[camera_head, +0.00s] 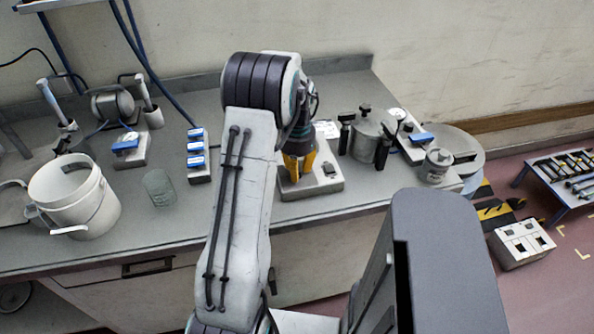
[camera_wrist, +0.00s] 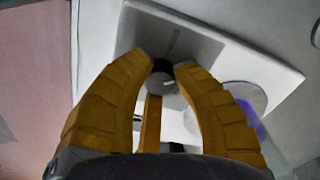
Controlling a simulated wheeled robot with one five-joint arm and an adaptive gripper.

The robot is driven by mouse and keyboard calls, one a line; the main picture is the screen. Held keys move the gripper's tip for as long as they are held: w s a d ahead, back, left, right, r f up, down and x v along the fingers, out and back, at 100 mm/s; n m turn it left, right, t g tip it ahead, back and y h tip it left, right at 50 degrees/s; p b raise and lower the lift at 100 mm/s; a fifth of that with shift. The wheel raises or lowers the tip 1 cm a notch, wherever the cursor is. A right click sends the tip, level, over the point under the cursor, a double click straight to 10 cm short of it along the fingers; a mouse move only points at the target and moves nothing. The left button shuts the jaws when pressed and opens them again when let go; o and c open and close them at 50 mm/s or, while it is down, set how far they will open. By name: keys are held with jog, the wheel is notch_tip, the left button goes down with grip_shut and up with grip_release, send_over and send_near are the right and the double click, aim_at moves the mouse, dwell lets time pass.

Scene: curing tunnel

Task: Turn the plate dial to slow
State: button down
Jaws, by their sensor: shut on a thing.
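The plate unit is a pale, low box (camera_head: 318,187) on the bench, under the end of my arm. In the wrist view it shows as a white slab with a grey panel (camera_wrist: 190,45) bearing small, unreadable lettering. A small round dial (camera_wrist: 160,83), dark with a light cap, sits between the yellow fingertips. My gripper (camera_wrist: 163,70) is shut on this dial, with a fingertip on either side. In the head view my gripper (camera_head: 299,170) points down over the unit, and the dial is hidden. I cannot read which setting the dial is at.
Right of the unit stand a metal pot (camera_head: 368,138) with black clamps and a lidded tin (camera_head: 437,165). To the left are a blue-switched strip (camera_head: 198,160), a glass beaker (camera_head: 159,187) and a white bucket (camera_head: 75,195). The bench's front strip is mostly clear.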

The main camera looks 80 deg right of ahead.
jog(key=shift+f+m, duration=0.15)
jog(key=shift+m, duration=0.35)
jog(key=shift+a, duration=0.1)
jog(key=c, duration=0.9)
grip_release()
jog(key=shift+c, duration=0.2)
notch_tip(320, 180, up, 12)
dwell(0.7)
